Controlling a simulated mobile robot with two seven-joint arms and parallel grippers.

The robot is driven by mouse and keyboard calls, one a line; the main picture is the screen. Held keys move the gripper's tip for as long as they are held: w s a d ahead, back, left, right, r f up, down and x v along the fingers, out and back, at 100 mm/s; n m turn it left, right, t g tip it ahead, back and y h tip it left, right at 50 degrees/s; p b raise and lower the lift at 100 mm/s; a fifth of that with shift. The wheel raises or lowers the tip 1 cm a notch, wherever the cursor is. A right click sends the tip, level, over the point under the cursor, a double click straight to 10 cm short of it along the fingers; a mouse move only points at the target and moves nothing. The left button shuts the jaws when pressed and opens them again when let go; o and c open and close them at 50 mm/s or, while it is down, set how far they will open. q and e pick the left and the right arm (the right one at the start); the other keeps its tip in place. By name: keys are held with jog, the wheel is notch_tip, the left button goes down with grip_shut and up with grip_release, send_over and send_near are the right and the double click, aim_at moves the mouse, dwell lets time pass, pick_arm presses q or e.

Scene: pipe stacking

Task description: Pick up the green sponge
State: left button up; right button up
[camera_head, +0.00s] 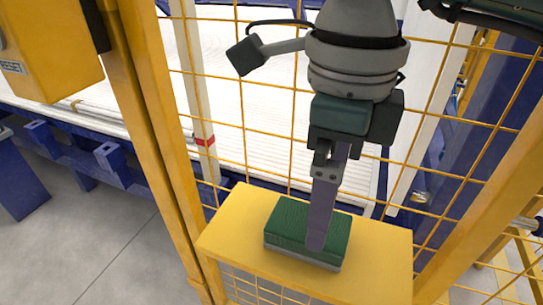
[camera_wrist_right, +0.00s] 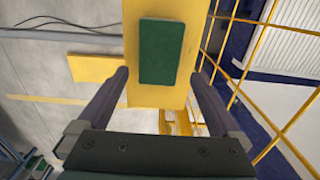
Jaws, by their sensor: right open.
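The green sponge (camera_head: 290,222) lies flat on a yellow shelf (camera_head: 375,262) in the head view, with a grey layer along its lower edge. My right gripper (camera_head: 318,246) reaches down from above, and its finger hides part of the sponge's right half. In the right wrist view, the sponge (camera_wrist_right: 162,52) shows beyond and between the two spread fingers of my right gripper (camera_wrist_right: 159,76). A gap shows on both sides, so the gripper is open and holds nothing. The fingertips' height above the sponge is hard to tell. My left gripper is out of view.
A yellow wire mesh fence (camera_head: 262,130) stands right behind the shelf. A thick yellow post (camera_head: 157,130) rises at the shelf's left, and another slanted yellow beam (camera_head: 490,195) is at its right. Grey floor (camera_head: 90,235) is open at lower left.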

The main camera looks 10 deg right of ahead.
notch_tip(320, 180, down, 6)
jog(key=shift+s+r, duration=0.1)
jog(key=shift+r, duration=0.15)
jog(key=c, duration=1.3)
jog(key=shift+r, duration=0.2)
notch_tip(320, 180, up, 20)
jog(key=shift+f+p, duration=0.15)
jog(key=shift+p, duration=0.4)
